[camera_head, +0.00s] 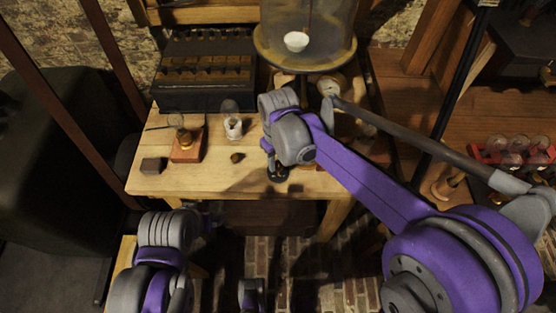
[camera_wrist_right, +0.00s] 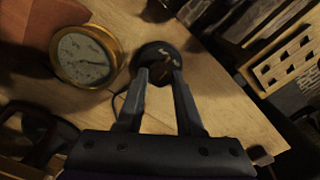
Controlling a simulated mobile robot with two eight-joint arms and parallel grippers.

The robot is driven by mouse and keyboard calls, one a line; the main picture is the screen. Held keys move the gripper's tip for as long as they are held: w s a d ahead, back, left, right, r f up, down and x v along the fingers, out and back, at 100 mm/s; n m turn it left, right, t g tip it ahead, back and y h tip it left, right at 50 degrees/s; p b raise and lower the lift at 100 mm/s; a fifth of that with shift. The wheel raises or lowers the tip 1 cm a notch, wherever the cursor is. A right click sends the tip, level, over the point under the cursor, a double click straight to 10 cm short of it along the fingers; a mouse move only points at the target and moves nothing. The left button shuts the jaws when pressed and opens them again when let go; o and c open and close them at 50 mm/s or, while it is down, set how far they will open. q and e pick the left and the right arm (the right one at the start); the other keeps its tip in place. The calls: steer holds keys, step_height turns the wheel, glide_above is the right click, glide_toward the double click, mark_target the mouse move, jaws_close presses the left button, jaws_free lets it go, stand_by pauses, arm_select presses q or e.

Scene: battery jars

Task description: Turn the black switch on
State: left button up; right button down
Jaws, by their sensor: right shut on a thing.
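The black switch (camera_wrist_right: 152,58) is a round dark knob-like piece on the wooden table, near the top middle of the right wrist view. My right gripper (camera_wrist_right: 160,74) has its two fingers at the switch, shut on part of it. In the head view my right wrist hangs over the front of the table, and I cannot clearly separate the switch from the dark gripper parts there. My left arm shows at the lower left of the head view, below the table edge; its finger opening is not clear.
A brass-rimmed gauge (camera_wrist_right: 86,57) sits left of the switch in the wrist view. On the table (camera_head: 222,181) stand a dark battery rack (camera_head: 206,94), a small wooden block with a brass fitting (camera_head: 187,148), a small white jar (camera_head: 233,126) and a glass bell jar (camera_head: 325,30).

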mark_target(279, 163)
steer(key=m, duration=0.4)
steer(key=shift+m, duration=2.9)
steer(key=c, duration=0.5)
jaws_free()
steer(key=shift+c, duration=0.2)
step_height(279, 163, up, 11)
steer(key=shift+p, duration=0.3)
